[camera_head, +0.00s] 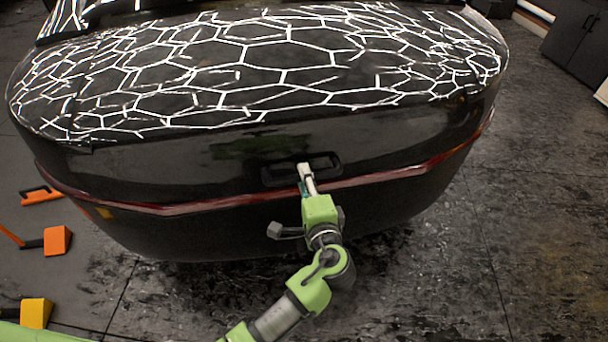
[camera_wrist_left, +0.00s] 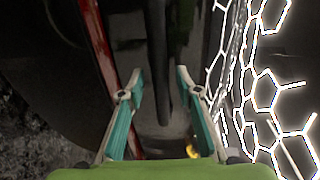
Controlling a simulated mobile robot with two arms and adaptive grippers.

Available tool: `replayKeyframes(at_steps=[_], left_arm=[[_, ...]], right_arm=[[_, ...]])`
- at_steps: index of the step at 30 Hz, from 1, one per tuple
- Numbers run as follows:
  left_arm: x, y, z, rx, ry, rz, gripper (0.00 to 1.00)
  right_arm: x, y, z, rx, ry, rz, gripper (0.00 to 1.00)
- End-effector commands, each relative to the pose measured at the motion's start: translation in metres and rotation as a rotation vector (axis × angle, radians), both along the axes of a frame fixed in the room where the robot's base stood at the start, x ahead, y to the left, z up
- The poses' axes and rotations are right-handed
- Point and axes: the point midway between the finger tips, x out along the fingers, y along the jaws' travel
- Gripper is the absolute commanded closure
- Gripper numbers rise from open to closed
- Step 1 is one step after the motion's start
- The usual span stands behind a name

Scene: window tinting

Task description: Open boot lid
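The boot lid (camera_head: 220,150) is the glossy black rear panel of the car and looks closed, with a red light strip (camera_head: 400,174) below it. A dark handle recess (camera_head: 276,172) sits in the middle of the panel. My left gripper (camera_head: 304,168) is at this recess, its fingertips in front of it. In the left wrist view, its two teal fingers (camera_wrist_left: 159,74) are spread apart, with a dark handle bar (camera_wrist_left: 158,45) between and beyond them. The bar looks apart from both fingers. My right gripper is not in view.
An orange-handled tool (camera_head: 41,195), an orange block tool (camera_head: 57,240) and a yellow block (camera_head: 36,313) lie at the left. Dark cabinets (camera_head: 580,35) stand at the far right. The stained floor (camera_head: 520,210) on the right is clear.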

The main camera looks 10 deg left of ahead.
Motion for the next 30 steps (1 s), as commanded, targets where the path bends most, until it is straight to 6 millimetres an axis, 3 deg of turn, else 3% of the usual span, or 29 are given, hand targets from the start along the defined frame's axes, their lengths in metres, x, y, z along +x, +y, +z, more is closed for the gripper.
replayKeyframes(at_steps=[6,14,18,25,30], left_arm=[[0.014,0.004,-0.003,0.000,0.000,-0.001,0.69],[0.015,0.005,-0.003,-0.001,0.001,-0.001,0.69],[0.015,0.005,-0.003,-0.001,0.001,-0.001,1.00],[0.015,0.005,-0.002,-0.001,0.001,-0.001,1.00],[0.017,0.006,0.014,-0.001,0.000,-0.001,1.00]], right_arm=[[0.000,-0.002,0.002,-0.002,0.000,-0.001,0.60],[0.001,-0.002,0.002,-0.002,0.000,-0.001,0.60],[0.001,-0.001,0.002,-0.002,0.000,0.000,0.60],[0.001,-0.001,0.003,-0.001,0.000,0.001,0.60],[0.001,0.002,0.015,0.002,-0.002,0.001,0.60]])
